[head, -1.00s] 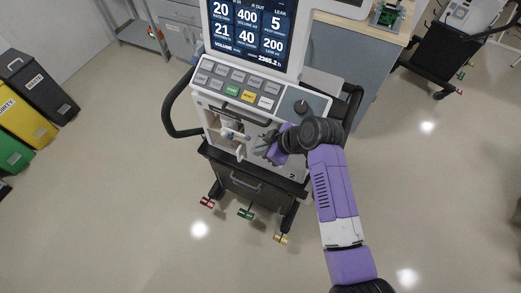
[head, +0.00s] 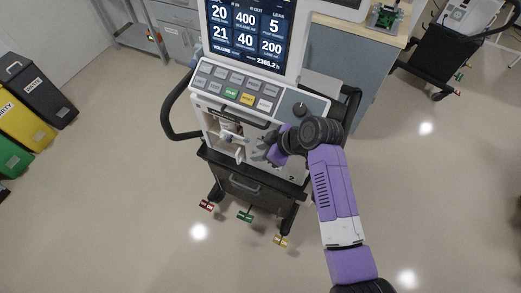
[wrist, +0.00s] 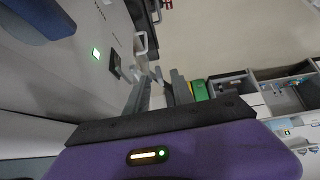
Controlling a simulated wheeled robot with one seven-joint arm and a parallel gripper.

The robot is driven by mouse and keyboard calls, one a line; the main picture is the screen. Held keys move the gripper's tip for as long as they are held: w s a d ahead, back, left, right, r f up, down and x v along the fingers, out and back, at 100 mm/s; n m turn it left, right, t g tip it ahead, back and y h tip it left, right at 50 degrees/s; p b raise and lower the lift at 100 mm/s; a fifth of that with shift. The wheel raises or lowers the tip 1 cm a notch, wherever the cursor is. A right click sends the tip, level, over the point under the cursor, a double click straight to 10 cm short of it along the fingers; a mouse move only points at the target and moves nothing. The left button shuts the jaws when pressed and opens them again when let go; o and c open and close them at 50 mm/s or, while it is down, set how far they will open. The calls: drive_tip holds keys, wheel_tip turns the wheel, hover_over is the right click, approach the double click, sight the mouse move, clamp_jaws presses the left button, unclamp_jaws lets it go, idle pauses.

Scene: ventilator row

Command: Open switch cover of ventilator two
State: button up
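The ventilator (head: 243,110) stands in front of me in the head view, with its screen on top and a button panel below. A small dark mark like a "2" shows low on its front. My gripper (head: 259,150) is at the lower front of the ventilator, right of an open recess with white fittings. In the wrist view the two grey fingers of my gripper (wrist: 163,88) stand apart with nothing seen between them. A small dark part (wrist: 116,66), possibly the switch cover, sits on the pale panel left of the fingers, near a lit green square. I cannot tell whether it is open.
A dark side handle (head: 173,115) sticks out left of the ventilator. A grey cabinet (head: 345,62) stands behind it, and another cart (head: 437,55) at the upper right. Black, yellow and green bins (head: 22,115) stand at the left. The floor around is clear.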

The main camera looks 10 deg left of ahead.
drive_tip(key=b+v, duration=0.1)
drive_tip(key=v, duration=0.6)
drive_tip(key=shift+d+r, duration=0.25)
drive_tip(key=shift+s, duration=0.1)
drive_tip(key=s+d+f+m+t+h+b, duration=0.1)
drive_tip(key=s+d+f+m+t, duration=0.15)
drive_tip(key=f, duration=0.25)
drive_tip(key=s+d+f+m+t+b, duration=0.1)
drive_tip(key=s+d+f+m, duration=0.15)
drive_tip(key=s+f, duration=0.2)
drive_tip(key=s+d+f+m+t+h+b, duration=0.1)
drive_tip(key=s+d+f+m+t+h, duration=0.3)
drive_tip(key=s+d, duration=0.55)
drive_tip(key=s+d+r+m+t+h+b, duration=0.1)
drive_tip(key=s+d+r+m+t, duration=0.1)
drive_tip(key=s+r, duration=0.7)
drive_tip(key=s+d+r+m+t+b, duration=0.2)
drive_tip(key=s+d+r+m, duration=0.1)
drive_tip(key=s+r, duration=0.5)
drive_tip(key=s, duration=0.2)
drive_tip(key=shift+s+r+t+h, duration=0.3)
drive_tip(key=shift+r+t+h, duration=0.05)
drive_tip(key=shift+r+h, duration=0.05)
drive_tip(key=shift+d, duration=0.1)
idle(0.7)
